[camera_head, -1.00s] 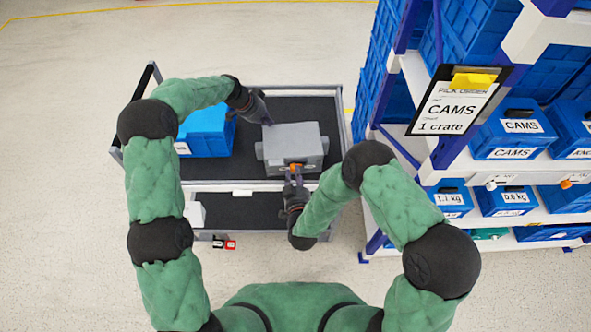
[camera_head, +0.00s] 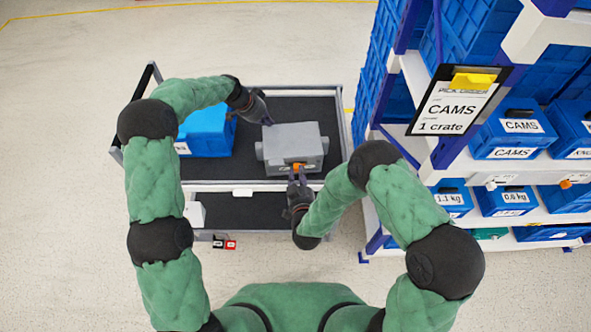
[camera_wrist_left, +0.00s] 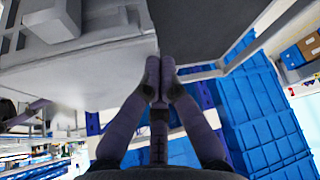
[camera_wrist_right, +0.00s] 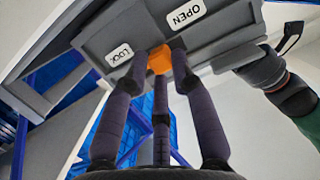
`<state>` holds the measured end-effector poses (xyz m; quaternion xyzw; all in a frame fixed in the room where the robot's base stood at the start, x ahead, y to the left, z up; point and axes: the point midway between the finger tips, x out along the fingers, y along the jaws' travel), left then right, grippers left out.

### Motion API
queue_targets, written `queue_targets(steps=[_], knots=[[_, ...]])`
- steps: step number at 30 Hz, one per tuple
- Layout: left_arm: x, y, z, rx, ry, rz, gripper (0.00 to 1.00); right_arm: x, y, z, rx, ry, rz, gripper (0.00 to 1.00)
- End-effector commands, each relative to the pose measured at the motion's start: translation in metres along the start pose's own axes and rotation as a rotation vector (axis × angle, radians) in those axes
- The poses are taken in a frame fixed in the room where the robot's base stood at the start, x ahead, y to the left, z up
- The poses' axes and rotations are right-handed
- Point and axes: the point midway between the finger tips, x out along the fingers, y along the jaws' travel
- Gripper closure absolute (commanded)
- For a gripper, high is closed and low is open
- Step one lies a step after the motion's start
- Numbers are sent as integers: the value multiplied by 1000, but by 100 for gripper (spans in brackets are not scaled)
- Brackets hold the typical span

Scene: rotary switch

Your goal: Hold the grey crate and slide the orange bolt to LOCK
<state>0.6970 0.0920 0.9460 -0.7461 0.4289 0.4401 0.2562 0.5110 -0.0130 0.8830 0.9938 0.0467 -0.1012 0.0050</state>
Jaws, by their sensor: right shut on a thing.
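The grey crate (camera_head: 290,143) sits on the right part of the cart's dark upper deck. Its orange bolt (camera_head: 299,166) is on the near face; in the right wrist view the bolt (camera_wrist_right: 160,60) lies between the LOCK label (camera_wrist_right: 120,54) and the OPEN label (camera_wrist_right: 186,14). My right gripper (camera_head: 298,176) is shut on the bolt, with a finger on each side. My left gripper (camera_head: 268,121) is at the crate's far left corner. In the left wrist view its fingertips (camera_wrist_left: 159,68) are together beside the crate's edge (camera_wrist_left: 85,55); contact is unclear.
A blue crate (camera_head: 206,131) stands left of the grey crate on the same deck. The cart's lower front shelf (camera_head: 250,208) is mostly clear. A rack with blue bins (camera_head: 512,138) and a CAMS order sheet (camera_head: 455,107) stands close on the right.

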Motion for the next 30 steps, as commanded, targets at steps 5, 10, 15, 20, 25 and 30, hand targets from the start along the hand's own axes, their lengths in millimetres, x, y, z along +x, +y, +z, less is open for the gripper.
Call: queue_targets(steps=[5,10,15,20,25,30], knots=[[9,7,8,-3,-13,20,100,1,5,0,1,2,2,100],[9,7,7,-3,-13,20,100,1,8,0,1,3,2,100],[9,7,7,-3,-13,20,100,1,12,0,1,3,3,100],[9,7,7,-3,-13,20,100,1,15,-1,1,3,2,100],[9,7,7,-3,-13,20,100,1,15,-1,1,3,0,57],[9,7,7,-3,-13,20,100,0,15,0,1,2,0,57]])
